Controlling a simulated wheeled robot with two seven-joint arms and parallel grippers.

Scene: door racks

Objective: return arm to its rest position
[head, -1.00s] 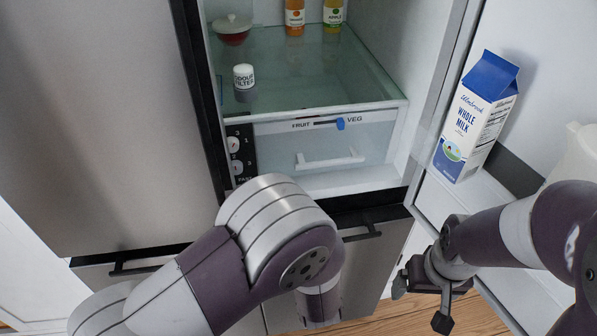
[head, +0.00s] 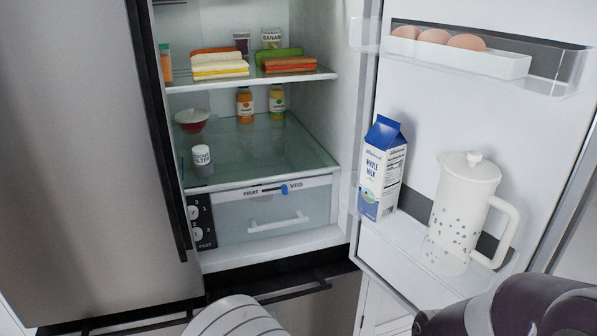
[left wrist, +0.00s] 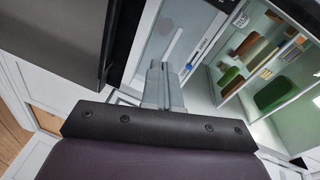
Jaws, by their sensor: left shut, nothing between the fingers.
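My left gripper (left wrist: 162,86) shows in the left wrist view with its two grey fingers together and nothing between them. It points toward the open fridge, whose lit shelf (left wrist: 285,88) shows to the right; its distance from the fridge is hard to judge. In the head view only a pale rounded link of my left arm (head: 235,318) shows at the bottom edge, and the left gripper is out of the picture. My right arm (head: 515,312) shows at the bottom right corner, with its gripper out of view.
The fridge door (head: 440,110) stands open at right. Its lower rack holds a milk carton (head: 382,168) and a white pitcher (head: 462,212); its upper rack (head: 550,72) holds eggs. Inside are a glass shelf (head: 255,150) with bottles, a bowl (head: 191,121) and a drawer (head: 270,212).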

